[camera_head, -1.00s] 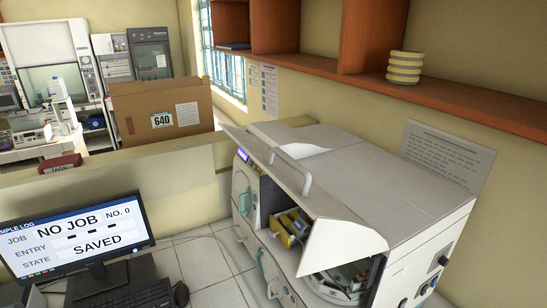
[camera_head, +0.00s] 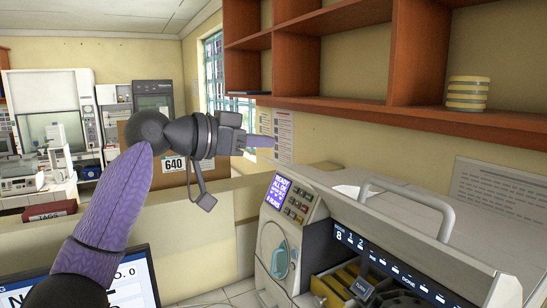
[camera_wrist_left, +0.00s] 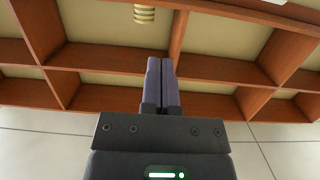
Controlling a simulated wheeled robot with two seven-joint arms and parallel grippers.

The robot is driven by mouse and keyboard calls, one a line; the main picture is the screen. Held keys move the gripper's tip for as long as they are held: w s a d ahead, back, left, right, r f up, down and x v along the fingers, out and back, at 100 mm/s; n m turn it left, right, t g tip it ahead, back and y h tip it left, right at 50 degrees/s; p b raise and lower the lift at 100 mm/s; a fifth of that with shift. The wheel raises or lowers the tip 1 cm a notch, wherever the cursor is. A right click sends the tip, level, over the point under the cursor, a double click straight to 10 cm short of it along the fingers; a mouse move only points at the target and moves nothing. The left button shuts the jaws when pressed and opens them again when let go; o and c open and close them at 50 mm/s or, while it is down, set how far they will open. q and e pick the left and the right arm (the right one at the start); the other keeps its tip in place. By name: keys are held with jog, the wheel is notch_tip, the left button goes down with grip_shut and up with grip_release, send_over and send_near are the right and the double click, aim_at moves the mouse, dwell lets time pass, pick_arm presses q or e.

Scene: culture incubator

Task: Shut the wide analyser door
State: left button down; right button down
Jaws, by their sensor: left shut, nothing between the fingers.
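The analyser (camera_head: 259,262) stands at the lower right in the head view. Its wide door (camera_head: 375,215), a white panel with a grey bar handle (camera_head: 410,188), is raised, and the inside shows beneath it. My left gripper (camera_head: 262,141) is held in the air to the left of the door and above the analyser's left end, apart from both. Its purple fingers point right and are shut with nothing between them. In the left wrist view the closed fingers (camera_wrist_left: 162,75) show against the shelves. My right gripper is not in view.
Wooden wall shelves (camera_head: 350,102) run above the analyser, with a stack of yellow-banded dishes (camera_head: 468,93). A yellow rack (camera_head: 340,285) sits inside the analyser. A low partition (camera_head: 205,210) and cardboard box (camera_head: 165,180) stand behind my left arm. A monitor (camera_head: 135,280) is at lower left.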

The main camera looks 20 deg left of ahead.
pick_arm(q)
jog(key=p+x, duration=0.3)
jog(key=x, duration=0.4)
jog(key=shift+w+r+p, duration=0.15)
jog(key=shift+w+p, duration=0.15)
jog(key=f, duration=0.2)
jog(key=s+f, duration=0.1)
jog(key=f, duration=0.1)
jog(key=shift+a+f+p, duration=0.1)
jog(key=shift+a+p, duration=0.2)
jog(key=shift+s, duration=0.1)
